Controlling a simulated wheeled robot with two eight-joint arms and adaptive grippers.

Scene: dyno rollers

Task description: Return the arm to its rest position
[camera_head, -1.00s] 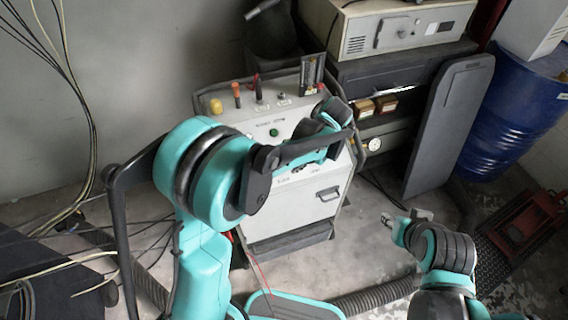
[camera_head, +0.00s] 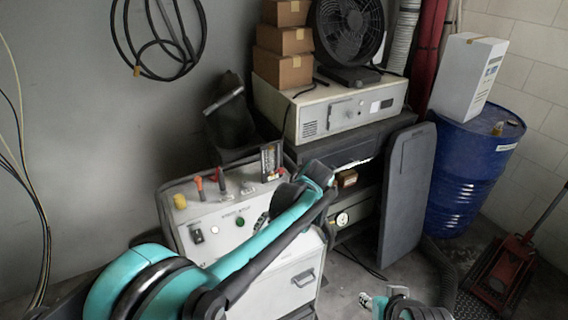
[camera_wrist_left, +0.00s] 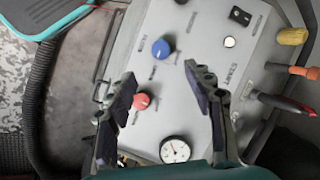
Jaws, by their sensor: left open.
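My left arm reaches from the lower left across the grey control cabinet (camera_head: 300,272) in the head view. Its gripper is hidden there behind the wrist. In the left wrist view my left gripper (camera_wrist_left: 160,74) is open and empty, with its two fingers apart over the cabinet's sloped panel. A blue knob (camera_wrist_left: 161,48) and a red knob (camera_wrist_left: 141,101) show between or near the fingers, with a round gauge (camera_wrist_left: 174,149) below. I cannot tell the fingers' height above the panel. My right arm is at the bottom edge, with its end (camera_head: 366,300) partly cut off.
The panel also has a yellow knob (camera_head: 180,201), levers (camera_head: 221,181) and a green button (camera_head: 239,221). A dark upright panel (camera_head: 405,195), a blue drum (camera_head: 470,170) and a red jack (camera_head: 500,275) stand to the right. A fan (camera_head: 348,35) and boxes (camera_head: 283,70) are behind.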

